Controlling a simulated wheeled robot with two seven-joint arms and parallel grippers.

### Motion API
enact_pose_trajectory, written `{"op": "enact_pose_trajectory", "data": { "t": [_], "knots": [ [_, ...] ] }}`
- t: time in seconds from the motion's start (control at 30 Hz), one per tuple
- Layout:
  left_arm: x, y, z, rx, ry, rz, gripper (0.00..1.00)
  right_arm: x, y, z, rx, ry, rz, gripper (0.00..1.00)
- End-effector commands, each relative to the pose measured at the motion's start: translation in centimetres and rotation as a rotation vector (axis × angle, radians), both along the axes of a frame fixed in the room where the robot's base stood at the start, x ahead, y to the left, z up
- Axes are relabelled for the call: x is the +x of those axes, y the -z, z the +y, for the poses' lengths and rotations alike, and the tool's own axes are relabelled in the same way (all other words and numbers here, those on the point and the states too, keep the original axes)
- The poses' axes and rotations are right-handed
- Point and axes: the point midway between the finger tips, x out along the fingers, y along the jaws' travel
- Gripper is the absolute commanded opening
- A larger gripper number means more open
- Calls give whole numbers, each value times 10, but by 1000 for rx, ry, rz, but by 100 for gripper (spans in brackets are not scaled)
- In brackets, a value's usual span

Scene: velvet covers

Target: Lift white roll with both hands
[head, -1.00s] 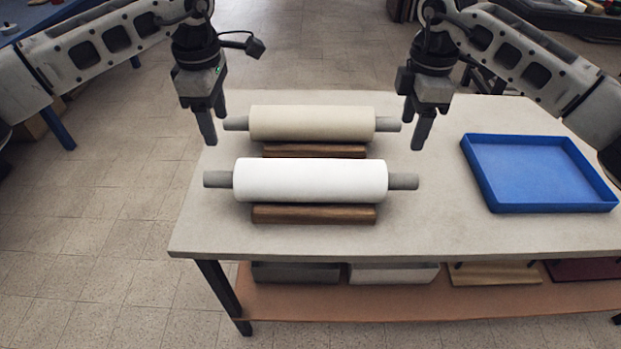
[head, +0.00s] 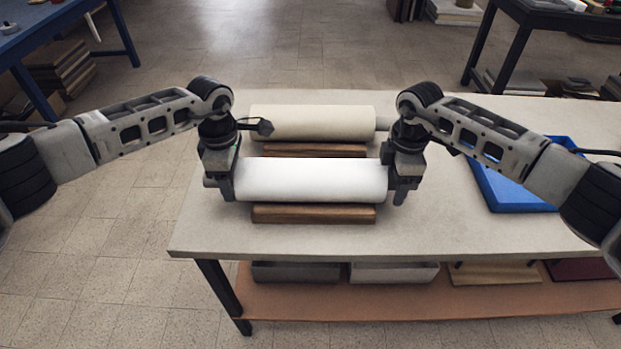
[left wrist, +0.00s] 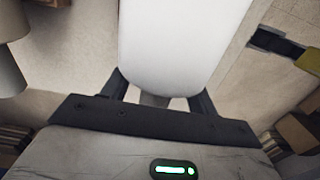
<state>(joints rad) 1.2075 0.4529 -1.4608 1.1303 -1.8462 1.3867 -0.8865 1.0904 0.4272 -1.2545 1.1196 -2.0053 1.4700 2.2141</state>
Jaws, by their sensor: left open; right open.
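The white roll (head: 310,180) lies crosswise on a brown wooden rest (head: 314,214) on the table. My left gripper (head: 223,193) is at the roll's left end, around the grey end pin. In the left wrist view, its open fingers (left wrist: 157,96) stand on both sides of the grey pin (left wrist: 155,99), with the white roll (left wrist: 185,40) just beyond. My right gripper (head: 403,193) is open at the roll's right end and hides most of the right pin. Whether its fingers touch that pin cannot be seen.
A cream roll (head: 312,122) lies on its own wooden rest (head: 314,150) just behind the white roll. A blue tray (head: 515,195) stands on the right of the table (head: 440,225), partly behind my right arm. The table's front strip is clear.

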Motion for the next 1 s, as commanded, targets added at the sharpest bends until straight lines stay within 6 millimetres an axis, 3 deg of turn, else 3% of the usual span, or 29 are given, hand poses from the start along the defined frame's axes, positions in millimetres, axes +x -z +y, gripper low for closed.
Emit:
{"op": "enact_pose_trajectory", "data": {
  "t": [0.33,0.5,0.57,1.0],
  "knots": [
    [0,3,0,0,0,0,59,0,3,0,0,0,0,59],
    [0,3,0,0,0,0,12,0,3,0,0,0,0,12],
    [0,3,0,0,0,0,0,0,3,0,0,0,1,0],
    [1,-3,-1,-2,-1,-3,0,1,-3,0,1,0,-2,0]
  ]
}}
